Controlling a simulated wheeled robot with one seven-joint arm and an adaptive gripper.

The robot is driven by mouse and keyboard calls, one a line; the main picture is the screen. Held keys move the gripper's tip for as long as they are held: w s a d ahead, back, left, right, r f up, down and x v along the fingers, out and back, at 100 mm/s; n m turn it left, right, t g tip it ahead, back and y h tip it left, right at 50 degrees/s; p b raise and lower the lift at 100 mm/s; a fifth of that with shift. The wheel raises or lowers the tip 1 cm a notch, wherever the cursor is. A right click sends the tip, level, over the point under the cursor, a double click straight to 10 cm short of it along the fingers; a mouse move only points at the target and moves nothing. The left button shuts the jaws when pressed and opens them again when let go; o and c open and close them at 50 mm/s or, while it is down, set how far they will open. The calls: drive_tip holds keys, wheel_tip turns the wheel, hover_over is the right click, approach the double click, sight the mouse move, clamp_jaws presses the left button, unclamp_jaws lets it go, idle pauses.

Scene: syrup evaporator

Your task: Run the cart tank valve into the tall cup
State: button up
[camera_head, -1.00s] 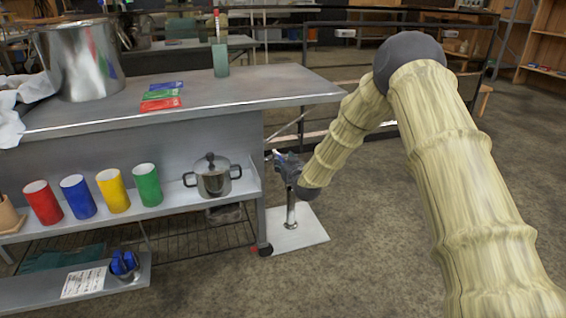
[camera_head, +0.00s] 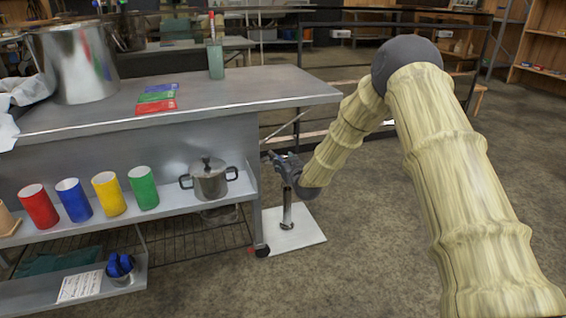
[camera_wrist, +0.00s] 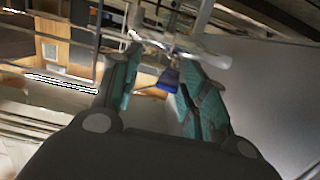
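My gripper (camera_head: 274,158) is at the right end of the metal cart, beside its side panel. In the wrist view its teal-padded fingers (camera_wrist: 158,56) are apart. A silvery pipe-like piece (camera_wrist: 185,48) crosses just beyond the fingertips, with a small blue part (camera_wrist: 168,78) in the gap between the fingers. It may be the valve, and I cannot tell whether a finger touches it. A slender upright metal cylinder (camera_head: 287,212) stands on a white plate (camera_head: 308,232) on the floor below my gripper. I cannot tell if it is the tall cup.
The cart top (camera_head: 250,92) holds a large pot (camera_head: 78,65), coloured cards and a green holder (camera_head: 216,62). The lower shelf holds red, blue, yellow and green cups (camera_head: 143,188) and a lidded pot (camera_head: 210,180). A black railing stands behind. The floor on the right is clear.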

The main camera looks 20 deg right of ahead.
drive_tip(key=shift+w+d, duration=0.15)
drive_tip(key=shift+d, duration=0.55)
drive_tip(key=shift+w+d+p, duration=0.2)
drive_tip(key=shift+d+p, duration=0.15)
drive_tip(key=shift+d, duration=0.5)
idle(0.4)
drive_tip(key=shift+w+d, duration=0.1)
drive_tip(key=shift+d, duration=0.05)
idle(5.9)
